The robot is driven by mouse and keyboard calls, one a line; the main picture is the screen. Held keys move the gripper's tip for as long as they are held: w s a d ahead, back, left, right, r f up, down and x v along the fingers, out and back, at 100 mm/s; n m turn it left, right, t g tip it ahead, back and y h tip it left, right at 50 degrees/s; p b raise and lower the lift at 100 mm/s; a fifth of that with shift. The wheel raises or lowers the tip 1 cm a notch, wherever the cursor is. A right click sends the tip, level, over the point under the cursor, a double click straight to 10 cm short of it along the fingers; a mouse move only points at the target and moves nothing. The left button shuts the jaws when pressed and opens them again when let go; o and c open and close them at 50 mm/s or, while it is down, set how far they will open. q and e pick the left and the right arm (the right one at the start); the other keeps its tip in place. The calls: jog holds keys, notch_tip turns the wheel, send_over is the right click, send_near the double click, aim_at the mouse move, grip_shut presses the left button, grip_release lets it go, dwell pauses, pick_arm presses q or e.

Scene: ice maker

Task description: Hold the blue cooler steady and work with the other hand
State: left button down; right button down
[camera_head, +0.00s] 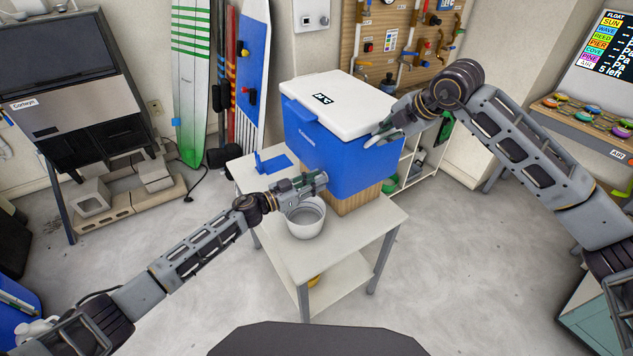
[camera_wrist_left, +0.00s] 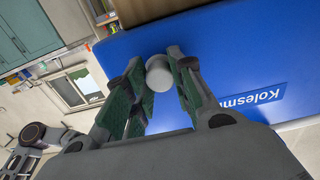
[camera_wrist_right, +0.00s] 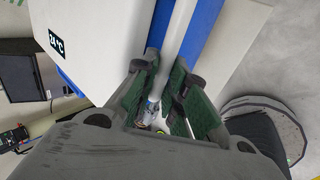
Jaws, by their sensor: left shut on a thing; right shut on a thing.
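The blue cooler (camera_head: 345,150) with a white lid (camera_head: 340,103) stands upright on a wooden block (camera_head: 352,202) on a small white table (camera_head: 375,218). My left gripper (camera_head: 316,181) is at the low front of the cooler, above a white bucket (camera_head: 306,229). In the left wrist view its fingers close around a pale round spigot (camera_wrist_left: 159,74) on the blue wall. My right gripper (camera_head: 378,134) is at the cooler's upper right side. In the right wrist view its fingers are shut on a white handle (camera_wrist_right: 181,32) along that side.
A blue bracket-like piece (camera_head: 272,163) lies on the table, left of the cooler. A large ice machine (camera_head: 70,85) stands at the far left. Surfboards (camera_head: 191,85) lean on the back wall. A cabinet with shelves (camera_head: 415,165) is behind the cooler. Open floor surrounds the table.

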pick_arm(q)
jog(key=shift+s+a, duration=0.3)
jog(key=shift+a, duration=0.25)
jog(key=c, duration=1.3)
grip_release()
jog(key=shift+s, duration=0.1)
jog(key=shift+v, duration=3.5)
jog(key=shift+v, duration=3.5)
